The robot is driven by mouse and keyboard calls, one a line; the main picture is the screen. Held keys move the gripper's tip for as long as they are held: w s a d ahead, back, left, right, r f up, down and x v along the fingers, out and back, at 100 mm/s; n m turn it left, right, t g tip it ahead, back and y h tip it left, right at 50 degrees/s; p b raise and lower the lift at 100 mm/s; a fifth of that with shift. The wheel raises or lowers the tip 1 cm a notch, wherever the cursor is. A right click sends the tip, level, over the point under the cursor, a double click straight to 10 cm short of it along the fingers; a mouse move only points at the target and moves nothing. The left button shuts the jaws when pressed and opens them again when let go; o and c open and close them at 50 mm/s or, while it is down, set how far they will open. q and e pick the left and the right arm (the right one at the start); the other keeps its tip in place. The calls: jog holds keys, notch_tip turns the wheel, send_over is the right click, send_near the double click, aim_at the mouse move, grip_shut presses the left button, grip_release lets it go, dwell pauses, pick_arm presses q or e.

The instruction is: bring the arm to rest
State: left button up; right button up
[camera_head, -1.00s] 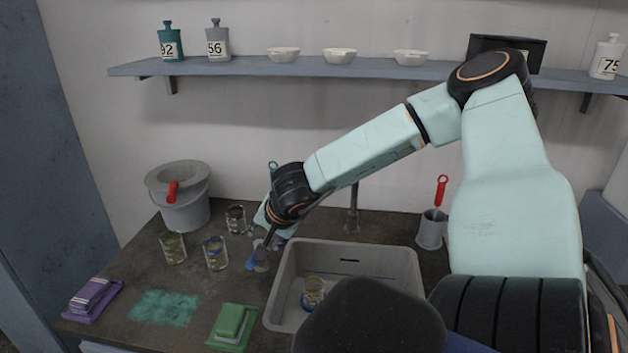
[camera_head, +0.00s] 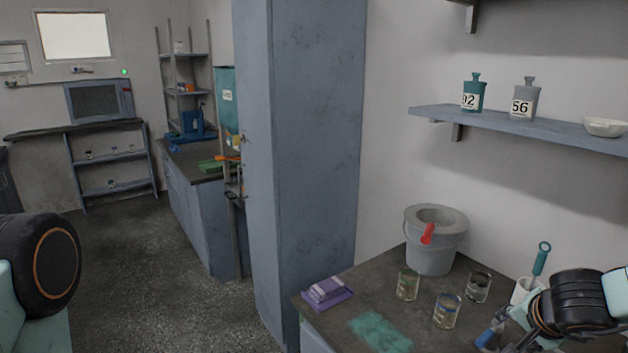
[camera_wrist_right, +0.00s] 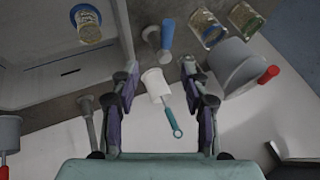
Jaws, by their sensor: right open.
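My right gripper (camera_wrist_right: 160,78) is open, with its two dark fingers apart and nothing held between them. In the right wrist view a white cup (camera_wrist_right: 156,84) with a teal-handled tool (camera_wrist_right: 172,120) shows in the gap between the fingers. In the head view my right wrist (camera_head: 575,305) enters at the lower right edge, over the bench. The teal handle (camera_head: 541,258) stands up behind it. A blue handle (camera_head: 486,338) shows just left of the wrist; the fingertips are hard to make out there. Only a joint of my left arm shows, at the left edge.
Glass beakers (camera_head: 447,310), a grey bucket (camera_head: 432,252) with a red handle and a purple block (camera_head: 327,292) stand on the bench (camera_head: 375,280). A grey tray (camera_wrist_right: 100,66) is near the gripper. A tall blue-grey cabinet (camera_head: 310,120) stands left; open floor (camera_head: 150,270) lies beyond.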

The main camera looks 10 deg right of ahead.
jog(key=s+a+f+n, duration=0.2)
jog(key=s+a+f, duration=0.1)
jog(key=a+f, duration=0.1)
jog(key=s+a+f+n+g, duration=0.1)
jog(key=s+a+f+n, duration=0.2)
jog(key=s+a+f+n+g, duration=0.1)
jog(key=s+a+f+n, duration=0.1)
jog(key=s+a+f, duration=0.2)
jog(key=shift+a+f+n, duration=0.3)
jog(key=shift+n, duration=0.1)
jog(key=s+a+f+n+g+y, duration=0.1)
jog(key=s+a+f+n+g, duration=0.15)
jog(key=s+a, duration=0.45)
jog(key=s+a+f+n+g+y, duration=0.2)
jog(key=s+a+f+n, duration=0.15)
jog(key=s, duration=0.75)
notch_tip(320, 180, down, 12)
jog(key=m+b, duration=0.1)
jog(key=b, duration=1)
jog(key=shift+d, duration=0.35)
jog(key=shift+s, duration=0.15)
